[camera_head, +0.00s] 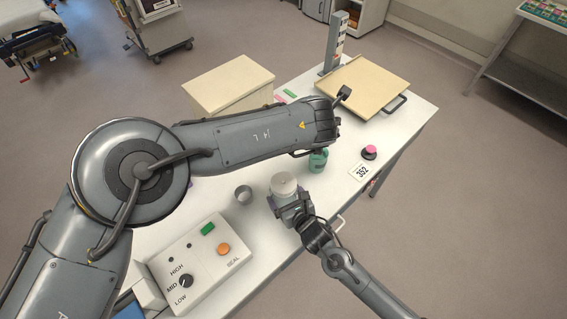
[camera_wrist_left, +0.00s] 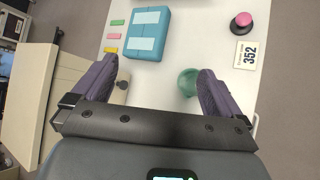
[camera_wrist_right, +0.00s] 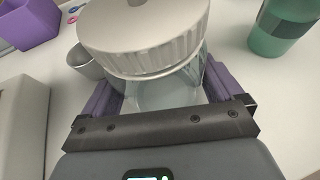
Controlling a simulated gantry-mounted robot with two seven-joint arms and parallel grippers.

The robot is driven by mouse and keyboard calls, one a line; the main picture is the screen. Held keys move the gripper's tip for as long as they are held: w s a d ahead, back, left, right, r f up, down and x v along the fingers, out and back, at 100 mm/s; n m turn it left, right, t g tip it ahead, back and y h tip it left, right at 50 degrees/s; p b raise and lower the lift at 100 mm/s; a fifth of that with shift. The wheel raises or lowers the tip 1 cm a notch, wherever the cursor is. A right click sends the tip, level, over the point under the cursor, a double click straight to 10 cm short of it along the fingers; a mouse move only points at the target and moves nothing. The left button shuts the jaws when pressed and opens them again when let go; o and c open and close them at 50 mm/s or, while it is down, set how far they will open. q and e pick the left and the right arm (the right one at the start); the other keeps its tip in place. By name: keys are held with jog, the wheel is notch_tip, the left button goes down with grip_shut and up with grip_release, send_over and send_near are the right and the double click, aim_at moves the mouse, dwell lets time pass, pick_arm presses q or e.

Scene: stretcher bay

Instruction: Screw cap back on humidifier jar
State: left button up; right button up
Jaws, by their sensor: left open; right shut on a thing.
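The humidifier jar (camera_wrist_right: 165,92) is clear, and its wide white ribbed cap (camera_wrist_right: 150,42) sits over its mouth. I cannot tell whether the threads are engaged. In the head view the cap (camera_head: 284,184) shows from above, near the front edge of the table. My right gripper (camera_head: 290,206) is shut on the jar, with a purple finger on each side below the cap in the right wrist view. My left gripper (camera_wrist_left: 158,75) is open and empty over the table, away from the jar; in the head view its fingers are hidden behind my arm.
A green cup (camera_head: 318,161) stands behind and right of the jar, a small metal cup (camera_head: 243,194) left of it. A control box (camera_head: 200,262) is at front left. A blue box (camera_wrist_left: 148,34), pink button (camera_head: 369,152) and 352 card (camera_head: 361,171) lie farther along.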

pick_arm(q)
jog(key=s+d+r+n+t+h, duration=0.25)
jog(key=d+r+n+t, duration=0.25)
jog(key=d+r+n, duration=0.85)
jog(key=s+r+n+t+y, duration=0.25)
jog(key=r+n, duration=0.35)
jog(key=n, duration=0.8)
jog(key=n+g+y, duration=0.3)
jog(key=n+g, duration=1.4)
jog(key=n, duration=1.1)
send_over(284, 182)
notch_tip(284, 182, down, 25)
jog(key=shift+f, duration=0.1)
jog(key=shift+f, duration=3.95)
